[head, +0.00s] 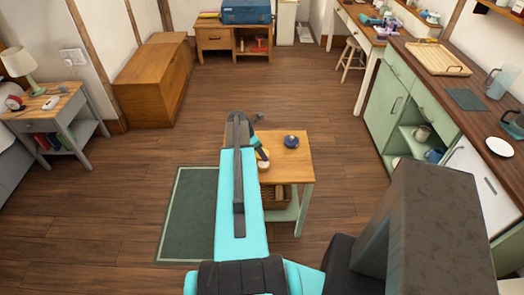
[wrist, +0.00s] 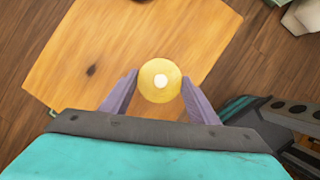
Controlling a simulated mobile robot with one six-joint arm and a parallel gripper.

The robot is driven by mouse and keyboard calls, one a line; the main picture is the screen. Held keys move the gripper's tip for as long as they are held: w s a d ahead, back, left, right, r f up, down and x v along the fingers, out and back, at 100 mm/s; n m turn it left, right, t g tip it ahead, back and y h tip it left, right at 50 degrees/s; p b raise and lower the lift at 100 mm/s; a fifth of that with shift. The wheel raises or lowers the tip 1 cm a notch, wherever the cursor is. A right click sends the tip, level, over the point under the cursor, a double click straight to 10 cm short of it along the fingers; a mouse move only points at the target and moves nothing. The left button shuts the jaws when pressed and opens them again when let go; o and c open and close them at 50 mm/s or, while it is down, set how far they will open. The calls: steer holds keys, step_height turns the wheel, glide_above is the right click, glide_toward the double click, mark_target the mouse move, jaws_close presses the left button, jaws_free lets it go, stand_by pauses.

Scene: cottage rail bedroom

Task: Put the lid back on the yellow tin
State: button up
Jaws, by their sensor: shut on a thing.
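A round yellow piece with a pale knob at its centre, which looks like the lid (wrist: 153,91), sits between the two purple fingers of my gripper (wrist: 160,79) in the wrist view. My gripper is shut on it. In the head view my gripper (head: 259,151) is over the left part of a small wooden table (head: 293,166), with a bit of yellow showing by it. The yellow tin cannot be made out separately; anything under the lid is hidden. I cannot tell whether the lid touches something below.
A dark blue round object (head: 291,142) stands on the table to the right of my gripper. A basket (head: 275,196) is on the table's lower shelf. A green rug (head: 188,215) lies left of the table. A green counter (head: 385,105) stands at right; open floor lies between.

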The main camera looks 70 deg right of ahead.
mark_target(264, 163)
steer(key=shift+s+d+f, duration=0.1)
steer(key=shift+s+d, duration=0.1)
steer(key=shift+s, duration=0.4)
steer(key=shift+w+f+b, duration=0.1)
steer(key=shift+f+b, duration=1.05)
steer(key=shift+f, duration=1.7)
steer(key=shift+f, duration=0.55)
stand_by(1.1)
steer(key=o, duration=1.1)
steer(key=b+v, duration=0.3)
steer(key=v, duration=1)
steer(key=shift+a+r, duration=0.15)
steer(key=shift+r, duration=0.2)
